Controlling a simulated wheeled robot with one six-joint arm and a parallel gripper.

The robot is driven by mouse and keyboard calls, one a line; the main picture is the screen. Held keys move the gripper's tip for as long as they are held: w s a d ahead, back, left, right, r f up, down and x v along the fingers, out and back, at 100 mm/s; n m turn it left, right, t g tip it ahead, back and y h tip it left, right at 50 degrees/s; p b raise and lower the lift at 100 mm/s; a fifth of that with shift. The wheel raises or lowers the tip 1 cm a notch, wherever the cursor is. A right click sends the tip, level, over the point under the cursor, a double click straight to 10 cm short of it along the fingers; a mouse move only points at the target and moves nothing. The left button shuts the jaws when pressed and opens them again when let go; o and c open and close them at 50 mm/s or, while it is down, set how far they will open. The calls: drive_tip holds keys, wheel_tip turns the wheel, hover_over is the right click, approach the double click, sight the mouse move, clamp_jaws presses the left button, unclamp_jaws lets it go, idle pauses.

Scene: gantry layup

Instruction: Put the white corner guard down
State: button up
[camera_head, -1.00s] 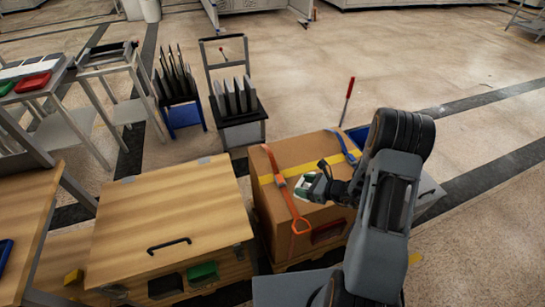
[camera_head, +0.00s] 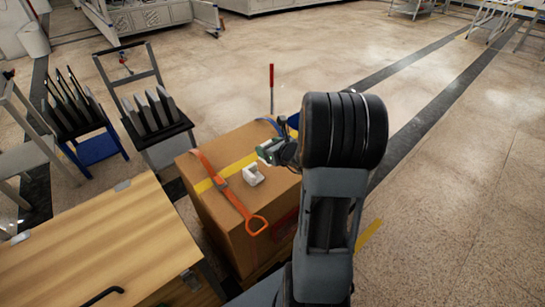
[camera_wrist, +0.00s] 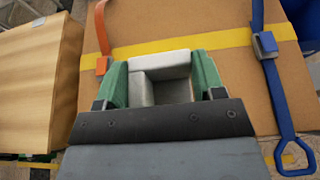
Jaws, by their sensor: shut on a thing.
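The white corner guard (camera_head: 253,175) shows in the head view at the upper face of the large brown carton (camera_head: 232,222), just below and left of my gripper (camera_head: 268,154). In the wrist view the guard (camera_wrist: 162,63) is an angled white piece between the green fingers of my gripper (camera_wrist: 163,80), which is shut on it. I cannot tell whether the guard touches the carton. My arm hides the carton's right part in the head view.
An orange strap (camera_head: 228,191) and a yellow band (camera_head: 205,186) cross the carton. A blue strap (camera_wrist: 268,70) lies to the right in the wrist view. A wooden-topped bench (camera_head: 110,245) stands left. Racks with dark plates (camera_head: 155,112) stand behind. Floor to the right is open.

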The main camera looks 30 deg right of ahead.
drive_tip(key=w+d+f, duration=0.1)
drive_tip(key=d+f, duration=0.1)
drive_tip(key=w+d+f, duration=0.2)
drive_tip(key=d, duration=0.1)
drive_tip(key=w+d+f, duration=0.2)
drive_tip(key=f, duration=0.1)
drive_tip(key=shift+d+b, duration=0.4)
drive_tip(key=shift+w+d+f, duration=0.25)
drive_tip(key=shift+d+f, duration=0.2)
drive_tip(key=shift+f, duration=0.2)
drive_tip(key=shift+w+d+f+b, duration=0.1)
drive_tip(key=shift+f+b, duration=0.25)
drive_tip(key=shift+f, duration=1.25)
drive_tip(key=shift+f, duration=0.2)
drive_tip(key=o, duration=0.9)
drive_tip(key=shift+r, duration=0.2)
